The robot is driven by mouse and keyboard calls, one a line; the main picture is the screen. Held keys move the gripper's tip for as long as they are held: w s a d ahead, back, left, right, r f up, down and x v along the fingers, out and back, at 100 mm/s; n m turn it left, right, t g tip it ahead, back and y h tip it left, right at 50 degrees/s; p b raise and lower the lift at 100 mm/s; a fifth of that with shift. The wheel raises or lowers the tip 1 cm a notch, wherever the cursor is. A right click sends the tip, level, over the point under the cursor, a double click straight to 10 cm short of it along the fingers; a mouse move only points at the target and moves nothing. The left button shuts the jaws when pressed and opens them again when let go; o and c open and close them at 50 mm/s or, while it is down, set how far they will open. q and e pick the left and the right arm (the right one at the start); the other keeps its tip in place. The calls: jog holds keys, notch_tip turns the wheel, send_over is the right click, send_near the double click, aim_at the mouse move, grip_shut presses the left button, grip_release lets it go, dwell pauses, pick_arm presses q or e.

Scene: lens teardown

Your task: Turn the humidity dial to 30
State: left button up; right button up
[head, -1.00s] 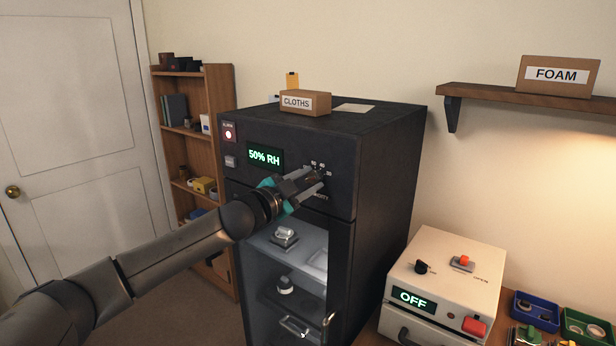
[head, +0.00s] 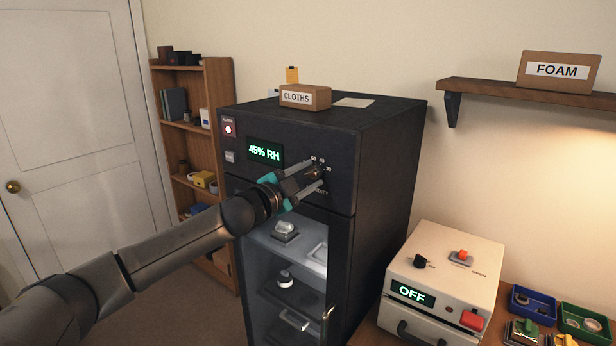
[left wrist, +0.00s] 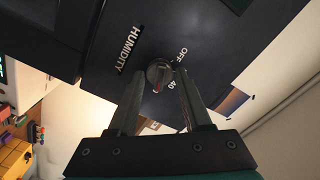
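The humidity dial (left wrist: 160,70) is a small dark round knob on the black cabinet's front panel, beside the word HUMIDITY. In the head view it is mostly hidden by my left gripper (head: 318,177). A red mark shows on the dial's edge near the label 40. The green display (head: 264,151) on the cabinet reads 45% RH. My right gripper is not in view.
The black cabinet (head: 385,170) has a glass door below the panel, with items on lit shelves. A CLOTHS box (head: 305,97) sits on top. A white unit (head: 450,257) reading OFF stands at the right, beside blue and green trays. A wooden bookcase (head: 218,105) is behind left.

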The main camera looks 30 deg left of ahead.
pick_arm(q)
jog(key=o, duration=0.3)
jog(key=shift+s, duration=0.1)
jog(key=shift+s+a+f+b, duration=0.1)
jog(key=shift+s+b, duration=0.25)
jog(key=shift+s, duration=0.35)
jog(key=shift+s+a+f+b, duration=0.1)
jog(key=shift+s+b, duration=0.2)
jog(key=shift+s, duration=0.4)
jog(key=b, duration=0.2)
send_near(310, 177)
jog(key=shift+s, duration=0.6)
jog(key=shift+s+a+r+p, duration=0.1)
jog(key=shift+s+p, duration=0.1)
jog(key=shift+s, duration=0.6)
jog(key=shift+s+r+p, duration=0.1)
jog(key=shift+s+p, duration=0.05)
jog(key=shift+s, duration=0.7)
jog(key=shift+s+a+r+p, duration=0.1)
jog(key=shift+s+p, duration=0.1)
jog(key=shift+s, duration=0.6)
